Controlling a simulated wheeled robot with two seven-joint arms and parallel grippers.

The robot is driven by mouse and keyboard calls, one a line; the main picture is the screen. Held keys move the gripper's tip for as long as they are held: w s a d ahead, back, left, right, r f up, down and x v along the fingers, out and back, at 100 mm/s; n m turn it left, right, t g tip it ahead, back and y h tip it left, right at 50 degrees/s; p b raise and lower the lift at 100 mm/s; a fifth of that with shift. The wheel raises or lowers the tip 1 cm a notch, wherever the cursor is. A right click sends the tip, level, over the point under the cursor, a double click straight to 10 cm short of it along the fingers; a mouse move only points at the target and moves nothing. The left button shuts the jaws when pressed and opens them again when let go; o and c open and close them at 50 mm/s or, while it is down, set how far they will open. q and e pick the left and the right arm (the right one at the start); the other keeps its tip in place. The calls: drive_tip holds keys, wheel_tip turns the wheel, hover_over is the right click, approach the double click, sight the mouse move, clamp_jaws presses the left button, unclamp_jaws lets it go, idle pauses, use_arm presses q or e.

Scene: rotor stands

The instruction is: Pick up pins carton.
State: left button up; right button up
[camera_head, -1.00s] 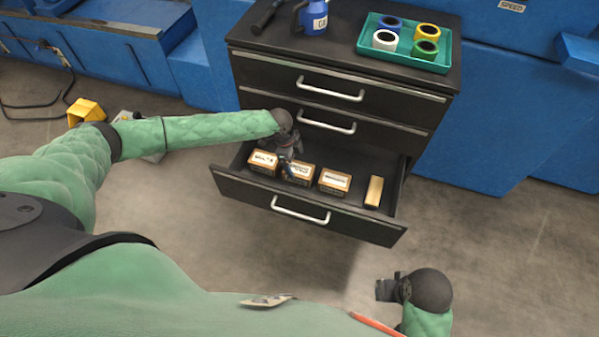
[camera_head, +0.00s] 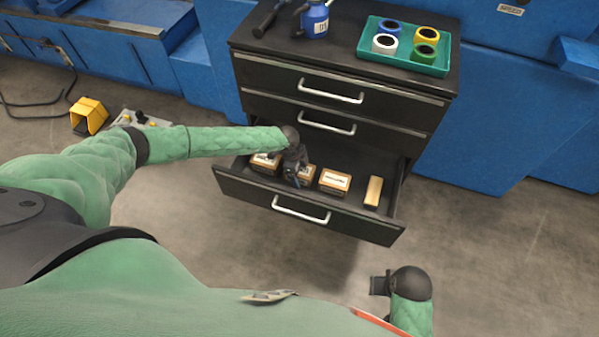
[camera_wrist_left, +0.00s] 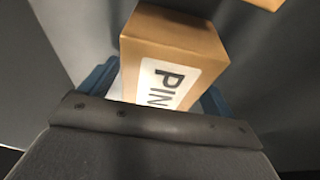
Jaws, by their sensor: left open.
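The pins carton is a brown cardboard box with a white label. In the left wrist view the pins carton (camera_wrist_left: 172,52) shows the letters "PIN" and sits between the two blue fingers of my open left gripper (camera_wrist_left: 160,88). In the head view my left gripper (camera_head: 294,176) is down in the open bottom drawer, over the second carton from the left (camera_head: 307,174), and hides much of it. I cannot tell whether the fingers touch the carton. My right gripper (camera_head: 379,286) is away from the drawer, over the floor; its jaws are too small to read.
The open drawer (camera_head: 250,193) also holds a carton at left (camera_head: 265,162), a labelled carton (camera_head: 334,181) and a narrow plain box (camera_head: 374,191) at right. On the cabinet top are a teal tray (camera_head: 401,66) with tape rolls and a blue can (camera_head: 314,20).

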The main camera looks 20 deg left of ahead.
use_arm(q)
drive_tip(key=shift+f+b, duration=0.3)
idle(0.5)
idle(0.3)
drive_tip(key=c, duration=1.3)
drive_tip(key=shift+o, duration=0.2)
drive_tip(key=shift+r, duration=0.15)
